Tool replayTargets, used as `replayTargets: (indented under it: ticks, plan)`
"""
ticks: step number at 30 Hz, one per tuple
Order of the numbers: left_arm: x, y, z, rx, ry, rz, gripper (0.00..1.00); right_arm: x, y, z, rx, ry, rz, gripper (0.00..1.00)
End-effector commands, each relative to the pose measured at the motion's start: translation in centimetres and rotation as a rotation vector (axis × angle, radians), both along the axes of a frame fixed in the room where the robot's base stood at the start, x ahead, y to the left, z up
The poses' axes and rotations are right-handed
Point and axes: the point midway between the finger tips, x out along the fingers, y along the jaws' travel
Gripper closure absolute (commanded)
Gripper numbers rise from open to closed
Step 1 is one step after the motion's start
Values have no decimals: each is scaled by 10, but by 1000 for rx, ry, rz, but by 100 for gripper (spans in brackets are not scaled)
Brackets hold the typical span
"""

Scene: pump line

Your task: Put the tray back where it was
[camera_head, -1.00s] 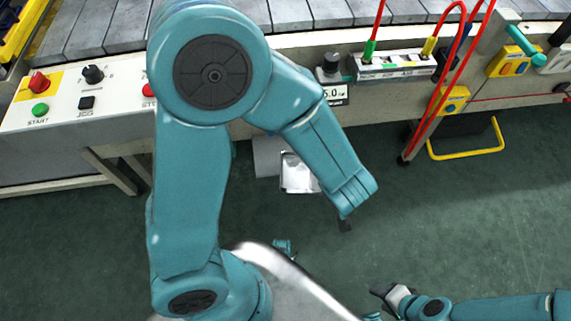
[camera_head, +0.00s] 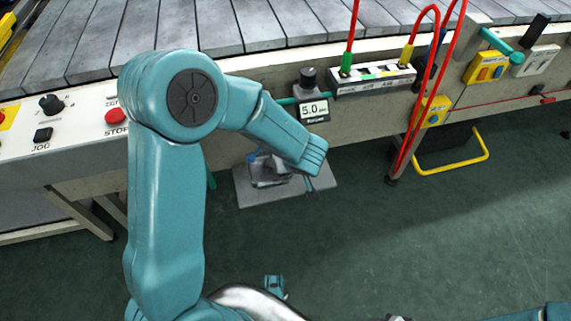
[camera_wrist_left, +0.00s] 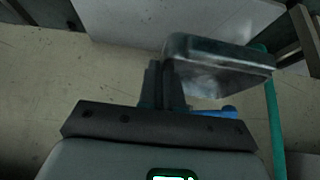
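The tray is a small shiny metal pan. In the left wrist view the tray (camera_wrist_left: 222,62) reaches right from the dark fingers of my left gripper (camera_wrist_left: 161,82), which look closed on its near edge. In the head view the tray (camera_head: 268,170) shows partly below my left forearm, over a flat grey plate (camera_head: 312,187) under the conveyor. I cannot tell whether it touches the plate. My left gripper (camera_head: 309,184) is mostly hidden behind the arm there. Only a sliver of my right gripper (camera_head: 398,318) shows at the bottom edge.
The conveyor (camera_head: 270,28) runs across the top, with a control panel (camera_head: 70,125) and a display reading 5.0 (camera_head: 313,110) on its front. Red hoses (camera_head: 422,95) and a yellow tubular frame (camera_head: 455,166) are at right. The green floor (camera_head: 420,240) in front is open.

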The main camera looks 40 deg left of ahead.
Motion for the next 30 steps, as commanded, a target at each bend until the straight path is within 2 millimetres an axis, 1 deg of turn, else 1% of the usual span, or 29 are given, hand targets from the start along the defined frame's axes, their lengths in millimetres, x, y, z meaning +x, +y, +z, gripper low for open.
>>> replayTargets:
  ticks: [1,5,6,7,9,13,19,22,30]
  plan:
    - [7,10,1,0,0,4,100,0,0,4,0,0,2,53]
    - [24,29,1,0,0,3,100,-1,1,8,1,2,5,53]
    - [22,27,-12,0,5,-4,100,-1,1,1,0,1,5,53]
    - [22,26,-17,0,4,-3,100,-1,1,-1,0,1,3,53]
    - [22,26,-25,0,3,-3,100,0,0,-3,0,1,0,53]
    - [22,26,-34,1,1,-2,100,1,-1,-5,0,-1,-3,53]
    - [22,26,-66,0,3,-2,100,2,-2,-14,-2,-4,-10,53]
    - [24,29,-71,0,0,-1,100,3,-3,-13,-2,-4,-11,53]
    - [25,29,-71,0,0,-1,100,3,-3,-14,-2,-4,-11,53]
